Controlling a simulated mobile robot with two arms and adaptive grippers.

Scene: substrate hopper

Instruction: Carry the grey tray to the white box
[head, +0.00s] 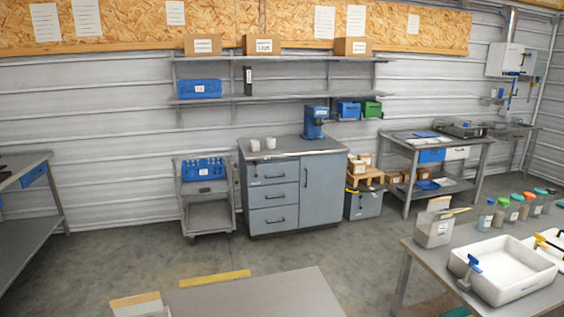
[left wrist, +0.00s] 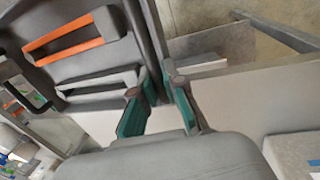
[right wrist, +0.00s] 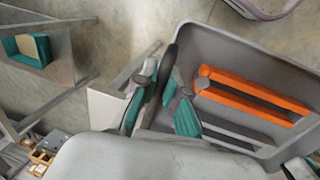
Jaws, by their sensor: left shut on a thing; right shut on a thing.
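The grey tray (right wrist: 225,55) shows in the right wrist view, with orange bars and grey strips inside it. Its dark rim lies between the teal fingers of my right gripper (right wrist: 160,108), which is shut on it. In the left wrist view the tray (left wrist: 60,73) fills the upper left, with an orange bar inside. My left gripper (left wrist: 157,108) is shut on its dark edge. The head view shows neither gripper nor the tray. A pale flat-topped thing (left wrist: 297,150) is at the lower right of the left wrist view; I cannot tell whether it is the white box.
In the head view a grey tabletop (head: 260,296) is at the bottom. A grey cabinet (head: 325,190) and a cart (head: 207,212) stand at the wall. Concrete floor lies open between.

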